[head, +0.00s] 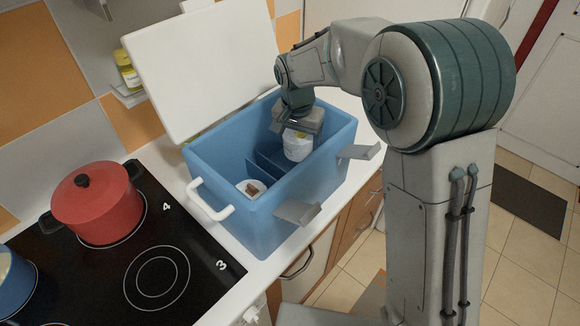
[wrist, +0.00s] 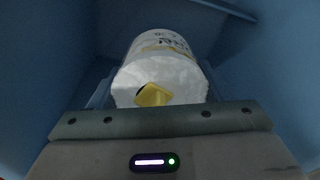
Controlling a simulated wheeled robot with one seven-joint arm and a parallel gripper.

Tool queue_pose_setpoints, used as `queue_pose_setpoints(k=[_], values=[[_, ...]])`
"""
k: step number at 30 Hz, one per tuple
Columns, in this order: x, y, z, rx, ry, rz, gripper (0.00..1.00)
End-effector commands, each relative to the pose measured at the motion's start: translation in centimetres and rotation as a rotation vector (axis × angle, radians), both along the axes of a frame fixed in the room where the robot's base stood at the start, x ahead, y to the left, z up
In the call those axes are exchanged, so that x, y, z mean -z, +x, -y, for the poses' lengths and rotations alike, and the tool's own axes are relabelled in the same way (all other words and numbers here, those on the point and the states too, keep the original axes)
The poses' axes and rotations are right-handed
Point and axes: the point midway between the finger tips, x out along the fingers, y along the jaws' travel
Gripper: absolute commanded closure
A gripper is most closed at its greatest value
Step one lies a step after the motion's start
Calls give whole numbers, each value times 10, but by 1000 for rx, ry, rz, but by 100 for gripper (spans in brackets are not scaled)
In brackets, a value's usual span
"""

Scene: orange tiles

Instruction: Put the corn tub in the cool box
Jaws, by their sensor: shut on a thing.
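The corn tub (head: 297,147) is a white tub with a yellow mark, held inside the blue cool box (head: 268,215), in its right part. In the wrist view the tub (wrist: 160,72) shows its white end, a yellow tab and part of a printed label, with blue walls around it. My gripper (head: 297,131) reaches down into the open box and is shut on the tub. It also shows in the wrist view (wrist: 158,108). I cannot tell whether the tub touches the box floor.
Another white tub (head: 251,188) with brown contents sits in the box's left part, beyond a low blue divider (head: 268,170). The white lid (head: 203,65) stands open behind. A red pot (head: 97,205) is on the black hob (head: 160,275) at left.

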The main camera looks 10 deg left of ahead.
Motion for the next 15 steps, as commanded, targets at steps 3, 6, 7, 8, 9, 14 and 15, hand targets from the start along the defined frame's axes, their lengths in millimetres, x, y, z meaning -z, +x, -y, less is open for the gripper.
queue_pose_setpoints(k=[3, 6, 7, 8, 9, 14, 15], values=[[19, 0, 2, 3, -2, -2, 55], [30, 1, 2, 4, -1, -1, 55], [32, 1, 2, 5, 0, 0, 55], [34, 1, 2, 5, 0, 0, 55], [39, 1, 2, 5, -1, -1, 55], [62, 1, 2, 3, -2, -2, 55], [66, 1, 2, 3, -2, 0, 55]])
